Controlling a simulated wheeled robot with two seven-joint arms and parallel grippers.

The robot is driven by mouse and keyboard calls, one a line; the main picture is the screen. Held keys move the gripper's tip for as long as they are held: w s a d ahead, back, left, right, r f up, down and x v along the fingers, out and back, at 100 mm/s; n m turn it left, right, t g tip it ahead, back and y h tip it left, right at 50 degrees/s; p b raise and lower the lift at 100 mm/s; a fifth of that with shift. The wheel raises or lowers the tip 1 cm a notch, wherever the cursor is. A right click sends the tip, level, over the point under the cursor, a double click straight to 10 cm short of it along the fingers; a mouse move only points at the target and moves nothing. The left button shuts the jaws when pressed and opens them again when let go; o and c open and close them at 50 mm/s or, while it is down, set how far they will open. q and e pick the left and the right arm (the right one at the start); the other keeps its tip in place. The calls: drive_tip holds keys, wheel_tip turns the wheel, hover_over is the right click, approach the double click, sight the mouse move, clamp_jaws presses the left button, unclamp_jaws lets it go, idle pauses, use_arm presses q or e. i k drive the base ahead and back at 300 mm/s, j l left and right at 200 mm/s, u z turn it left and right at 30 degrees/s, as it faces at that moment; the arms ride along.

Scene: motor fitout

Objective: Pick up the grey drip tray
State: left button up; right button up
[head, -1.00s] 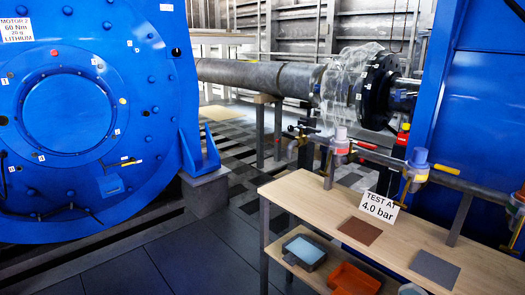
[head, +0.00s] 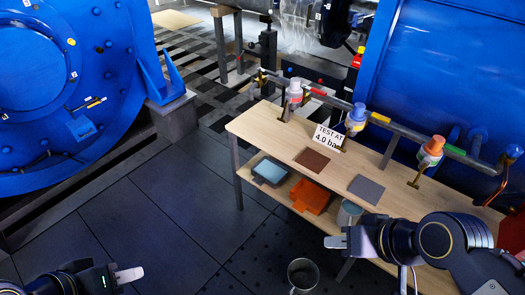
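No tray in view is plainly plain grey. A dark-rimmed tray with a pale blue-grey inside (head: 270,171) sits on the lower shelf at its left end. An orange tray (head: 310,196) is to its right. A flat grey square (head: 367,189) lies on the tabletop; it looks like a mat. My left gripper (head: 130,275) is low at the left over the floor, far from the shelf. My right gripper (head: 336,242) is in front of the shelf, below the orange tray in the picture. Each gripper's fingers overlap from this angle; neither visibly holds anything.
The wooden bench (head: 255,124) has a brown square (head: 312,160), a "TEST AT 4.0 bar" sign (head: 328,138) and a pipe with valves (head: 400,128) along its back. A grey cylindrical container (head: 348,213) is beside the orange tray. A bucket (head: 302,274) stands near my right gripper.

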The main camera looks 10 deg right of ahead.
sight(267, 172)
drive_tip(key=k+l+z, duration=0.2)
drive_tip(key=z, duration=0.15)
drive_tip(key=k+l+z, duration=0.15)
drive_tip(key=z, duration=0.15)
drive_tip(key=i+l+z, duration=0.25)
drive_tip(key=i, duration=0.15)
drive_tip(key=i+l+z, duration=0.2)
drive_tip(key=i, duration=0.25)
drive_tip(key=j, duration=0.1)
